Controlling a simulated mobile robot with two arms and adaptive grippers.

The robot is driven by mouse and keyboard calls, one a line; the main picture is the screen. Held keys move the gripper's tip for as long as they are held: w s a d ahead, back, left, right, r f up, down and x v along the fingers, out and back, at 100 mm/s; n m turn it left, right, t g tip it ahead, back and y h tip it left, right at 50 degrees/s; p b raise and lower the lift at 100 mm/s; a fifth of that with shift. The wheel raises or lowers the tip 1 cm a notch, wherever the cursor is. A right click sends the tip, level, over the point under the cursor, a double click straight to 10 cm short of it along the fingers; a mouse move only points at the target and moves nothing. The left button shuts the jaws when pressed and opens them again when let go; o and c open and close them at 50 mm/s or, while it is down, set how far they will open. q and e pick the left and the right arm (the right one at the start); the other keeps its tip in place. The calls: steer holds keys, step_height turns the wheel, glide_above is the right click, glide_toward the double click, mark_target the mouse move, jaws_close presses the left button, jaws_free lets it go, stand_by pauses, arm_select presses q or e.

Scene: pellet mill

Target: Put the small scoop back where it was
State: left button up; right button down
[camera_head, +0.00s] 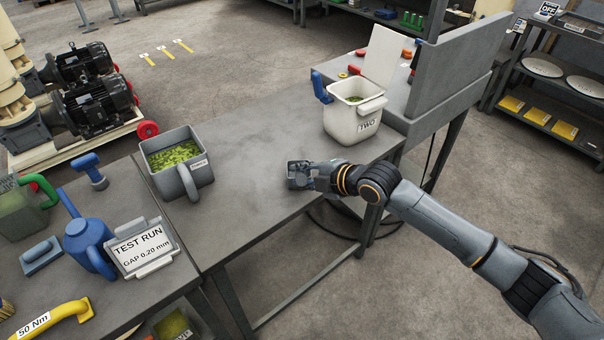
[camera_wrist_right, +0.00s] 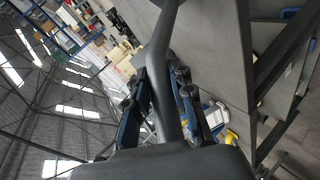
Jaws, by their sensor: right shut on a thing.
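My right gripper (camera_head: 318,176) is low over the front edge of the grey table (camera_head: 262,145). It is shut on a grey, handle-like bar (camera_wrist_right: 166,60), which runs between the fingers in the wrist view. A small grey scoop-like cup (camera_head: 298,175) shows at the fingertips in the head view and seems to be the small scoop. I cannot tell whether it touches the table. The gripper partly hides it. My left gripper is not in view.
A grey jug (camera_head: 187,178) of green pellets stands left. A blue can (camera_head: 88,250) and a TEST RUN sign (camera_head: 142,247) stand further left. The table's middle is clear.

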stand_by(0.5)
steer(key=c, duration=1.1)
jaws_free()
steer(key=shift+f, duration=0.1)
steer(key=o, duration=1.1)
steer(key=shift+f, duration=0.1)
